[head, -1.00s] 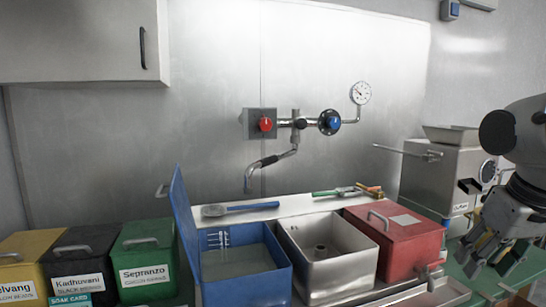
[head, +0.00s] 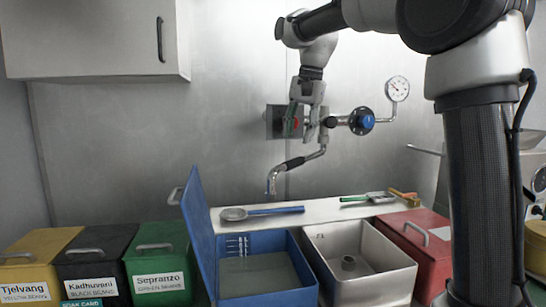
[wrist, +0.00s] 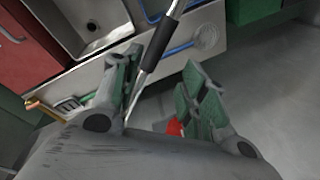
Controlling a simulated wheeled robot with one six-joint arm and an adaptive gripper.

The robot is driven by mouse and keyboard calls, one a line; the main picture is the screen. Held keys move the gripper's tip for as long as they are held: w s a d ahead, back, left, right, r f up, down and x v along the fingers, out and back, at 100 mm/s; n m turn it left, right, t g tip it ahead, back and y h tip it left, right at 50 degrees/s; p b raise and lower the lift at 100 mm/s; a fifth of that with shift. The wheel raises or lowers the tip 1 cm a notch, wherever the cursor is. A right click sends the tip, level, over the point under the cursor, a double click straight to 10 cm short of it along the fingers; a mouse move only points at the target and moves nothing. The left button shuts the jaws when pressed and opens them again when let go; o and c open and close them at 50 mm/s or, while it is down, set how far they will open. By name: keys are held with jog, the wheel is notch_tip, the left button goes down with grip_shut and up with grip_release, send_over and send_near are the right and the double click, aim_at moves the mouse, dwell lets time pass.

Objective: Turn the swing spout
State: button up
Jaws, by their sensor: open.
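The swing spout (head: 299,161) is a bent metal pipe with a black grip sleeve, on the wall below the valves. Its mouth hangs near the blue bin's back edge. My gripper (head: 305,130) is open and points down in front of the wall fitting, above the spout's sleeve. In the wrist view the spout (wrist: 149,66) runs up from between the spread fingers of my gripper (wrist: 158,75); I cannot tell whether they touch it. The red knob (wrist: 174,127) is partly hidden behind a finger. The blue knob (head: 364,121) is to the right.
Below are a blue open bin (head: 228,299) with water, a steel basin (head: 395,278) and a red lidded box (head: 433,260). A pressure gauge (head: 397,88) is at upper right, a cabinet (head: 90,40) at upper left.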

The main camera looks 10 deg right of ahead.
jog(key=f, duration=0.2)
jog(key=f+m, duration=0.1)
jog(key=f, duration=0.2)
jog(key=a+f+m, duration=0.1)
jog(key=f, duration=0.1)
jog(key=shift+w+f, duration=0.15)
jog(key=shift+f, duration=0.15)
grip_shut()
